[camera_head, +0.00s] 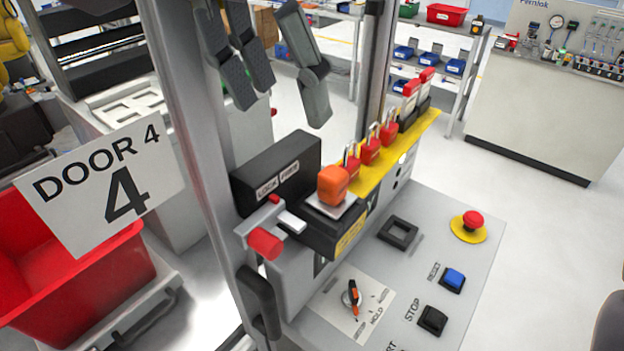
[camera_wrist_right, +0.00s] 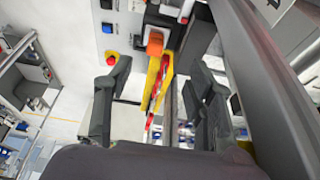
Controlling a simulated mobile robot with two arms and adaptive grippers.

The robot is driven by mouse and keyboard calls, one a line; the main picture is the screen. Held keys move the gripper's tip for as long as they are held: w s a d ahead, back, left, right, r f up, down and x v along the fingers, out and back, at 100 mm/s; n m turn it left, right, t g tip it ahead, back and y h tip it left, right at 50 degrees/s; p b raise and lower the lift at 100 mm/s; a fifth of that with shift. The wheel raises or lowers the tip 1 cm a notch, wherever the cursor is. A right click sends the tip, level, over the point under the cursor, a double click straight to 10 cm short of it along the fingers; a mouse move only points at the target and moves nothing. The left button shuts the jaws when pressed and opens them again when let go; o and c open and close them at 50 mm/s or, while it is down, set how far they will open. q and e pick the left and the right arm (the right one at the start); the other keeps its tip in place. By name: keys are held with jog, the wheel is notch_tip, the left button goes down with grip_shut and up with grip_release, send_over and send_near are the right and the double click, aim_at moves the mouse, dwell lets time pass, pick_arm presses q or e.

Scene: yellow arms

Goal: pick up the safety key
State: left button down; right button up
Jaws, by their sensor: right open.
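The safety key appears to be the orange block-shaped piece (camera_head: 333,184) on a dark lock box (camera_head: 330,232) at the panel's upper edge. It stands upright on a light plate. In the right wrist view the orange piece (camera_wrist_right: 155,42) lies just beyond the fingertips, roughly centred between them. My right gripper (camera_head: 280,106) has dark grey fingers spread apart, empty, up and to the left of the key in the head view. It also shows open in the wrist view (camera_wrist_right: 160,68). No contact with the key shows. My left gripper is not in view.
A metal post (camera_head: 205,150) rises left of the key. A red-ended latch (camera_head: 265,242) juts out beside the box. Red padlocks (camera_head: 370,150) line a yellow strip behind it. The grey panel (camera_head: 465,215) carries buttons and a rotary switch (camera_head: 352,297). A "DOOR 4" sign (camera_head: 100,180) hangs left.

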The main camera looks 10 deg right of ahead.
send_near(332, 172)
jog(key=shift+h, duration=0.3)
notch_tip(332, 172, down, 6)
jog(key=shift+w+d+r, duration=0.1)
jog(key=shift+w, duration=0.05)
jog(key=d+f, duration=0.1)
jog(key=w+f+p, duration=0.1)
jog(key=d+f, duration=0.1)
jog(key=f, duration=0.1)
jog(key=shift+w+d+p, duration=0.3)
jog(key=shift+w+p, duration=0.05)
jog(key=shift+w, duration=0.05)
jog(key=shift+w+f, duration=0.1)
jog(key=shift+f, duration=0.2)
jog(key=shift+c, duration=0.2)
jog(key=shift+c, duration=0.6)
grip_shut()
